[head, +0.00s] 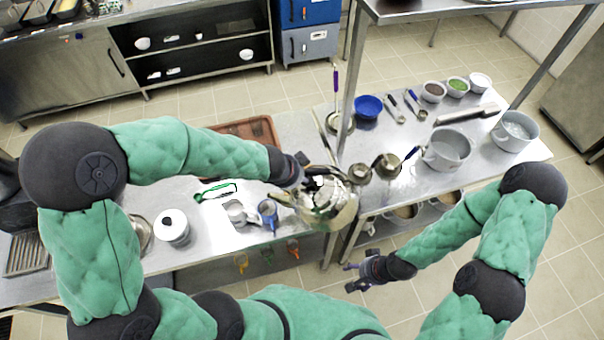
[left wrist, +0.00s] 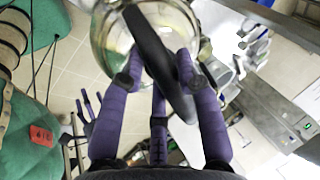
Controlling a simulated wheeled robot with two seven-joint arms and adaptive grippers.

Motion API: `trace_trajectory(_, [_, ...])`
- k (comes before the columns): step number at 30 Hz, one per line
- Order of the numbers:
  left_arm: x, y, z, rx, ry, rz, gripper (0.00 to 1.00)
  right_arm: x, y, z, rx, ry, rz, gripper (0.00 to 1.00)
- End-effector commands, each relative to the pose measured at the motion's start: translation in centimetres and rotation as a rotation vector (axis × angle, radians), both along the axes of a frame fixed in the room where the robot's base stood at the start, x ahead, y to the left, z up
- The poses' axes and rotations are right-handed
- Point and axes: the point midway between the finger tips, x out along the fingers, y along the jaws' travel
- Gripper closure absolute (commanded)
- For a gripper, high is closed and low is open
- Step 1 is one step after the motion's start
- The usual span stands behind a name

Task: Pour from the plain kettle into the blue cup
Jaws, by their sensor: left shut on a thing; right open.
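The plain kettle (head: 330,208), shiny metal, hangs in my left gripper (head: 303,180) near the table's right end. My left gripper is shut on its dark handle; in the left wrist view purple fingers (left wrist: 160,75) close around that handle, with the round kettle body (left wrist: 112,45) beyond. The spout seems to point left, close to the blue cup; whether they touch I cannot tell. The blue cup (head: 268,211) stands upright on the left table, just left of the kettle. Its inside is not clear. My right gripper (head: 357,277) is open and empty, low in front of the tables.
A grey-white cup (head: 236,213) stands left of the blue cup. A white lidded pot (head: 172,227), a green-handled tool (head: 215,190) and a brown tray (head: 245,133) share the table. Small metal pots (head: 386,166) and a large pot (head: 447,149) stand on the right table.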

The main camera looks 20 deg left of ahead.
Motion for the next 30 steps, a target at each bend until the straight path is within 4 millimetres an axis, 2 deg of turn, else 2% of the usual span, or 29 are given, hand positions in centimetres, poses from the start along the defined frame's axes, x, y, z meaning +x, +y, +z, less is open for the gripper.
trace_trajectory(1, [0.2,0.4,0.5,-0.019,-0.012,0.007,1.0,0.0,0.0,0.3,0.0,0.0,0.0,0.37])
trace_trajectory(17, [-0.3,3.2,-0.2,-0.182,-0.044,0.007,1.0,0.0,0.0,2.1,0.0,0.0,0.0,0.37])
trace_trajectory(30, [-0.3,3.0,-0.3,-0.18,-0.046,0.002,1.0,0.0,0.0,1.9,0.0,0.0,0.0,0.37])
